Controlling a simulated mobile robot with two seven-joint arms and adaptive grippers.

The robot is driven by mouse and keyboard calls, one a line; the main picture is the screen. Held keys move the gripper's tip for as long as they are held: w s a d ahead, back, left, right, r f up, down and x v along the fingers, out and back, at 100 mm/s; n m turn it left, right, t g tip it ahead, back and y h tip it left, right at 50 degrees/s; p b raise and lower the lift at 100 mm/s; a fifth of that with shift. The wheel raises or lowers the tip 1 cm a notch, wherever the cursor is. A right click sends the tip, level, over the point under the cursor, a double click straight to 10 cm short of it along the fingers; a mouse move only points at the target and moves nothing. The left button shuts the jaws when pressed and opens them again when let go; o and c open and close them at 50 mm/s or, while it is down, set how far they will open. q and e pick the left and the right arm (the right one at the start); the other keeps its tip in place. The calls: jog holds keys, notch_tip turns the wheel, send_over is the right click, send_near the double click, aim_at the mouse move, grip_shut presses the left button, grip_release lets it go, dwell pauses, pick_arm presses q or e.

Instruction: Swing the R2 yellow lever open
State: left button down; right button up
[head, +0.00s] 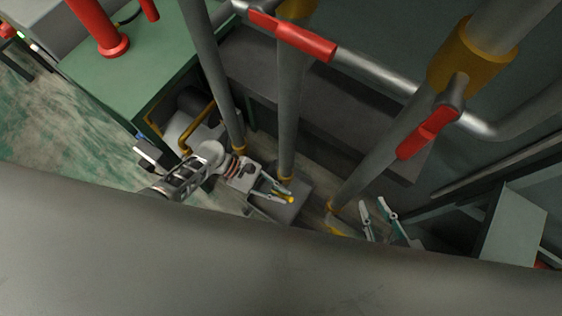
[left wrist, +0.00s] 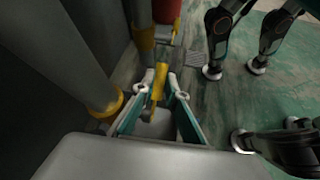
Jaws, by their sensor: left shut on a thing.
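A yellow lever (left wrist: 158,84) shows in the left wrist view, at the lower part of a pipe fitting. My left gripper (left wrist: 160,90) has its two fingers on either side of the lever and is shut on it. In the head view my left gripper (head: 284,193) is low by the base of the middle pipe, with a small yellow piece at its fingertips. No R2 label can be read. My right gripper (head: 382,211) is at the lower right of the head view, its fingers apart and empty; its lower part is hidden by the grey surface in front.
Several grey vertical pipes (head: 290,110) with yellow collars stand around the left gripper. Red handles (head: 292,36) and (head: 430,131) sit on the upper pipes. A green cabinet (head: 130,75) is at left. A large grey surface (head: 200,260) fills the bottom.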

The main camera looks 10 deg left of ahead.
aim_at(280, 195)
pick_arm(q)
jog(key=c, duration=2)
grip_release()
jog(key=shift+r, duration=0.1)
jog(key=shift+r, duration=4.9)
